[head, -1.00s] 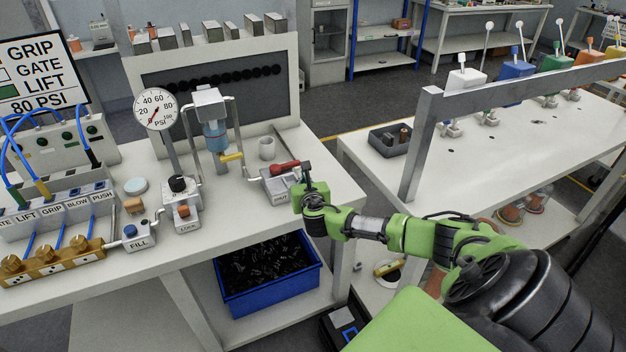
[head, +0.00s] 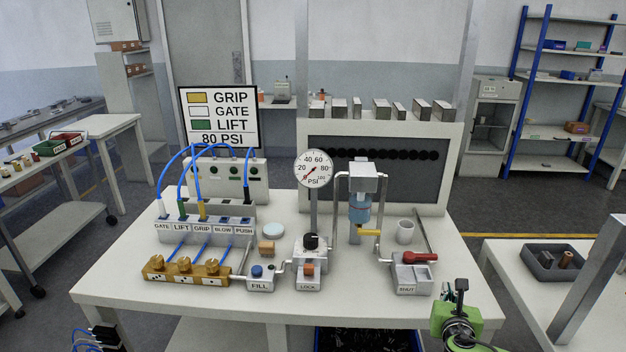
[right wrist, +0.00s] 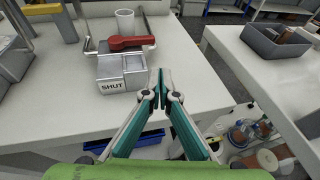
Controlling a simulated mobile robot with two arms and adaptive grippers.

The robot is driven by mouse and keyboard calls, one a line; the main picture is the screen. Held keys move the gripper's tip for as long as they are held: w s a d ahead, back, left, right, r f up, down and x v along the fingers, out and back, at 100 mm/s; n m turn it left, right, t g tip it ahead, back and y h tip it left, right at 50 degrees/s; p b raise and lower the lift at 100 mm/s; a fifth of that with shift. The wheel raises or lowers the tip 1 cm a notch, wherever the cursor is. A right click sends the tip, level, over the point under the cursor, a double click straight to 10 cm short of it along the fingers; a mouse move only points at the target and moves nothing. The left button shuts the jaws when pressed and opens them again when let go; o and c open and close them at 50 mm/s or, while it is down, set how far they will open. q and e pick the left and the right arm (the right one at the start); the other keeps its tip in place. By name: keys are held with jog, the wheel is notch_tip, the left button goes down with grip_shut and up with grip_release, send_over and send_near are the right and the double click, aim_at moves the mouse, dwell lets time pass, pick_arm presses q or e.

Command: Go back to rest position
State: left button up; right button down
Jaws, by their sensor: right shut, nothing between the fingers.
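My right gripper (head: 461,288) is at the lower right of the head view, beside the right front corner of the white table (head: 120,285). In the right wrist view its two teal and grey fingers (right wrist: 160,76) meet at the tips with nothing between them. It is apart from the SHUT block (head: 411,278) with the red lever (head: 420,257), which also shows in the right wrist view (right wrist: 125,72). My left gripper is not in view.
The table holds the pressure gauge (head: 313,168), FILL block (head: 261,279), LOCK block (head: 308,277), brass knobs (head: 185,268) and a white cup (head: 404,232). A blue bin (head: 367,340) is below. A second table (head: 500,262) with a grey tray (head: 553,262) stands right, across a gap.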

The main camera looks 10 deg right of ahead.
jog(key=s+a+f+m+g+y, duration=0.2)
jog(key=s+a+f+m, duration=0.35)
jog(key=a, duration=0.25)
jog(key=s+a+f+m+g+y, duration=0.2)
jog(key=s+a+f+m, duration=0.3)
jog(key=a, duration=0.4)
jog(key=s+a+r+m+g+y, duration=0.1)
jog(key=s+a+m+g, duration=0.1)
jog(key=s+a+m, duration=0.35)
jog(key=s+a+m+g+y, duration=0.1)
jog(key=s+a+m+y, duration=0.1)
jog(key=s+m, duration=0.5)
jog(key=s+a+r+m+g+y, duration=0.1)
jog(key=s+a+m+g, duration=0.15)
jog(key=s+m, duration=0.4)
notch_tip(320, 180, down, 29)
jog(key=s+n+b, duration=0.2)
jog(key=s, duration=0.1)
jog(key=s+d+f+g, duration=0.2)
jog(key=s+f, duration=1.4)
jog(key=f, duration=0.1)
jog(key=shift+s+d+b, duration=0.15)
jog(key=shift+s+b, duration=0.2)
jog(key=shift+b, duration=0.1)
